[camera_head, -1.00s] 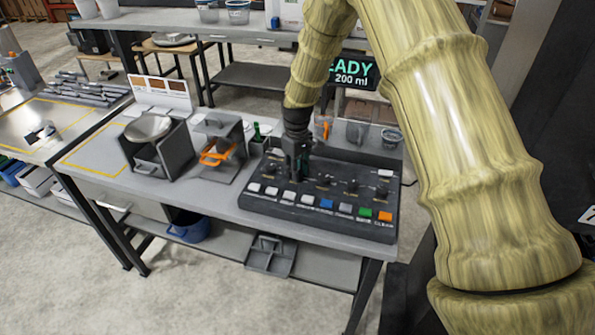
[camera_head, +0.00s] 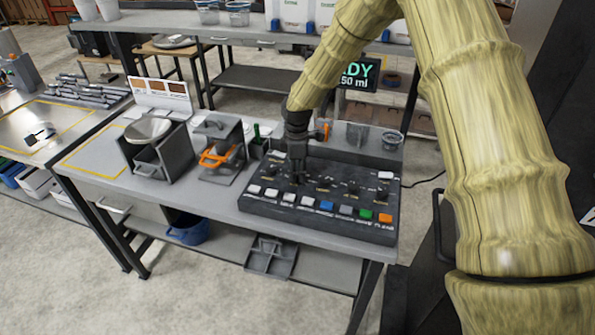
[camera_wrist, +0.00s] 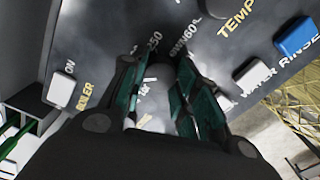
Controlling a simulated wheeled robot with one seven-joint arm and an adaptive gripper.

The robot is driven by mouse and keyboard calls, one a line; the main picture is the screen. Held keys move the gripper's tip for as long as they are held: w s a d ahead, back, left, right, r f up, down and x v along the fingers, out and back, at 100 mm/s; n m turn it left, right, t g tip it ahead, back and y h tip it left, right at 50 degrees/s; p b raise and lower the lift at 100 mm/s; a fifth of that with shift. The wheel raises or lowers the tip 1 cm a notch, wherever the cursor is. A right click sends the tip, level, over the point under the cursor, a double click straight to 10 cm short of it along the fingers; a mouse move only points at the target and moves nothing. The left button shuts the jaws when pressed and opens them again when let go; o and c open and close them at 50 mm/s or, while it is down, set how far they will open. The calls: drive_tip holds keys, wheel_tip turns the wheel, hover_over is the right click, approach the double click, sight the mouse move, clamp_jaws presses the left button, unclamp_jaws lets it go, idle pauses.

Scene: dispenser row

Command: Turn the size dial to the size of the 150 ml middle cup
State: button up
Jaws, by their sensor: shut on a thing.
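My gripper (camera_head: 297,176) points down onto the black control panel (camera_head: 262,207) and is shut on a dial there, taken to be the size dial. In the wrist view the grey dial (camera_wrist: 158,76) sits between the two green-padded fingers (camera_wrist: 155,88), which hide most of it. Printed marks, one ending in "50", show around it.
Several push buttons line the panel's front, including a blue one (camera_head: 327,206), a green one (camera_head: 366,213) and an orange one (camera_head: 385,218). More dials sit to the right of my gripper. A portafilter stand (camera_head: 217,150) and a weighing unit (camera_head: 160,150) stand to the left.

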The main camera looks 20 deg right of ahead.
sight(297, 173)
drive_tip(key=shift+n, duration=0.3)
idle(0.4)
drive_tip(key=o, duration=1)
drive_tip(key=shift+o, duration=0.2)
wheel_tip(297, 173, up, 12)
